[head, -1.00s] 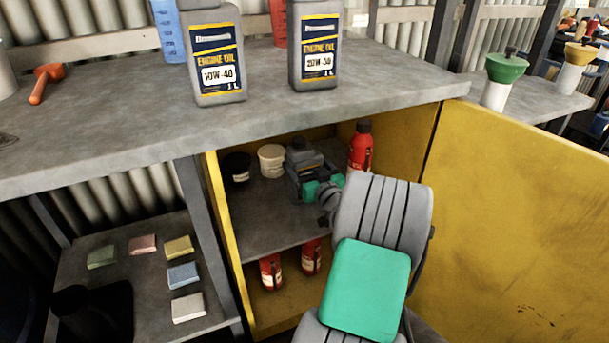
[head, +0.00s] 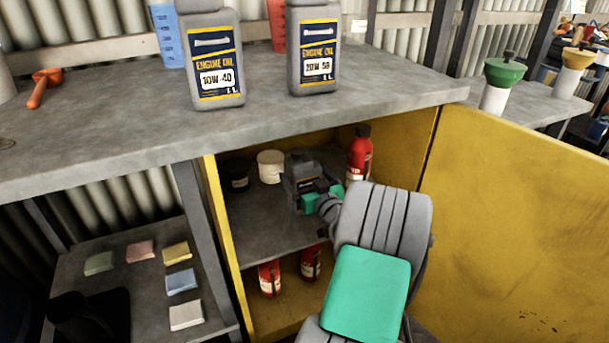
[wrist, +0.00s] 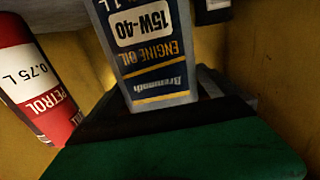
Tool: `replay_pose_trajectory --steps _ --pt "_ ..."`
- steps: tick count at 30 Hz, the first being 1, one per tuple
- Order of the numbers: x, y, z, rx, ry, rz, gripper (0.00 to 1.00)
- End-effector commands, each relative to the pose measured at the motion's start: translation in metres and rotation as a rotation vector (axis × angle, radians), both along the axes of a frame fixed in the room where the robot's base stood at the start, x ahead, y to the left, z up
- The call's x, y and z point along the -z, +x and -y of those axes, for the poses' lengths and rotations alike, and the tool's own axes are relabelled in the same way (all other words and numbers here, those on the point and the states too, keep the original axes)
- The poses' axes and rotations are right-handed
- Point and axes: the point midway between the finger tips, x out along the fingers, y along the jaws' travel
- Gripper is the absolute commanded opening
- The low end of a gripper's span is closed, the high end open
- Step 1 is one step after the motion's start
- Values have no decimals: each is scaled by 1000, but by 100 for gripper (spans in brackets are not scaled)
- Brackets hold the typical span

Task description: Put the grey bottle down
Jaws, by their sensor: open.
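The grey bottle (head: 303,170) is inside the yellow cabinet, at its upper shelf, and my gripper partly hides it in the head view. In the wrist view the bottle (wrist: 150,50) appears upside down with a dark blue 15W-40 engine oil label. My gripper (head: 312,186) reaches into the cabinet from the front right. Its jaws are open around or just in front of the bottle; their exact clearance is hard to see. The bottle looks upright in the head view. Its base is hidden, so its contact with the shelf (head: 255,220) cannot be seen directly.
A red petrol bottle (head: 360,154) stands close on the right; a white tub (head: 270,166) and a black tub (head: 237,173) stand left. The cabinet door (head: 510,210) is open on the right. The worktop (head: 130,130) overhangs. Bare shelf lies front left.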

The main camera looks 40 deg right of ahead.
Motion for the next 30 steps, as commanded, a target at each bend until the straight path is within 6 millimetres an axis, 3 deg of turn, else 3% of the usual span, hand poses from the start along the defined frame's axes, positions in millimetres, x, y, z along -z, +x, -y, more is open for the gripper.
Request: replay_pose_trajectory --steps 9,15,30 --pt "0 -75 -19 9 4 -3 100" --pt "1 -107 -30 5 4 -2 100" --pt "1 -112 -33 1 1 -1 100"
